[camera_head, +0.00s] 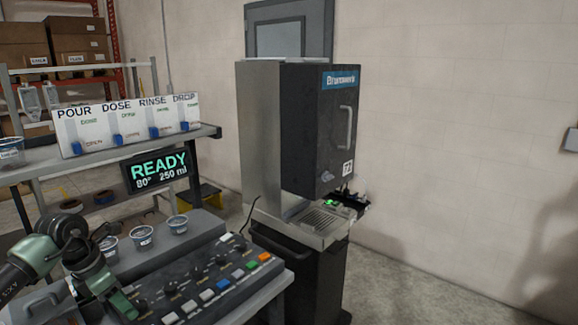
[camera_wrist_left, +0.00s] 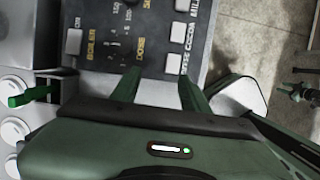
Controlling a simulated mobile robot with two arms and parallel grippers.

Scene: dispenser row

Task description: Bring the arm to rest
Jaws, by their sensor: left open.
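My left gripper (camera_head: 122,303) is at the lower left of the head view, by the left end of the button panel (camera_head: 205,290). In the left wrist view, the two green fingers of this gripper (camera_wrist_left: 158,88) stand apart over the panel (camera_wrist_left: 150,30), with nothing held between them. Whether the fingertips touch the panel cannot be told. My left arm is folded at the lower left corner.
Several small cups (camera_head: 142,236) stand behind the panel. A shelf with a POUR/DOSE/RINSE/DROP board (camera_head: 125,125) and a READY display (camera_head: 158,170) is behind them. A tall dark dispenser (camera_head: 318,130) stands to the right. The floor at the right (camera_head: 400,285) is clear.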

